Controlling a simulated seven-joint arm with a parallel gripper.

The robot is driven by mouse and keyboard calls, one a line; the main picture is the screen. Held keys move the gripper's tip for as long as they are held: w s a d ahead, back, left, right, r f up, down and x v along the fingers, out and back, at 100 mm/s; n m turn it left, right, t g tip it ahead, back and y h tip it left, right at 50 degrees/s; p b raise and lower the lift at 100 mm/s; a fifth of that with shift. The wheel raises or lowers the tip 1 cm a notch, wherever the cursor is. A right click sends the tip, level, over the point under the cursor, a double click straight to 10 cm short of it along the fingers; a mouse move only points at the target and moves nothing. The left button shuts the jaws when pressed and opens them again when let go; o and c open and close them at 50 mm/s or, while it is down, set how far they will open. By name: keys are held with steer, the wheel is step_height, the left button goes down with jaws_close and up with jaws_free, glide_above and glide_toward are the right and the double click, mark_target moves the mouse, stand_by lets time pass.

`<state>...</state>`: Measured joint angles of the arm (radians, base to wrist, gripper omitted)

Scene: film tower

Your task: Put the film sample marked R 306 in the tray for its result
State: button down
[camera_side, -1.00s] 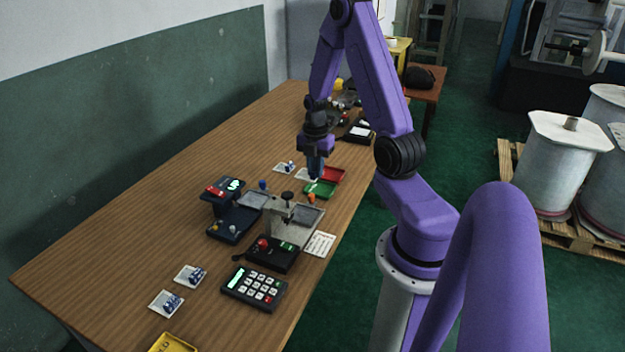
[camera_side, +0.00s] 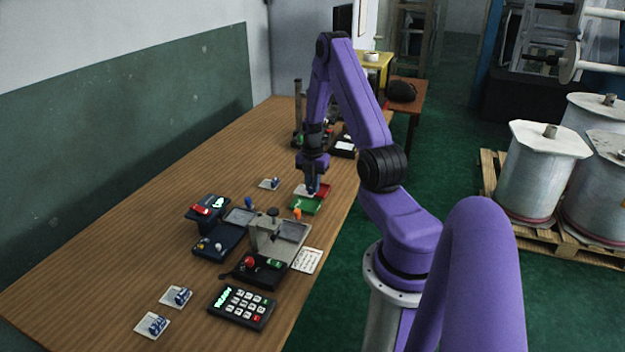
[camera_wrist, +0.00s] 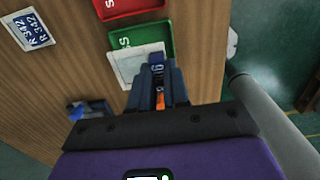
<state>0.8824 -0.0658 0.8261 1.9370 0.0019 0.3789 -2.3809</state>
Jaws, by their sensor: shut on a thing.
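My gripper (camera_wrist: 157,68) is shut on a film sample (camera_wrist: 130,67), a pale square with a blue tab. The characters on the tab are mostly hidden by the fingers. In the wrist view the sample overlaps the near left part of the green tray (camera_wrist: 152,31), which shows the letters "SS"; its exact height is unclear. The red tray (camera_wrist: 128,4) lies beyond the green one. In the side view my gripper (camera_side: 312,191) points down at the green tray (camera_side: 304,207) and red tray (camera_side: 323,189); the held sample is hard to make out there.
Another sample marked R 342 (camera_wrist: 40,33) lies on the wood left of the trays. Two samples (camera_side: 176,296) (camera_side: 153,325) lie at the near left. A grey device (camera_side: 272,240), a dark blue device (camera_side: 215,238) and a keypad (camera_side: 241,306) stand nearer the camera.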

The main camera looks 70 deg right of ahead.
steer(key=shift+f, duration=2.4)
steer(key=shift+f, duration=0.25)
steer(key=shift+c, duration=2.4)
jaws_free()
steer(key=shift+r, duration=3.55)
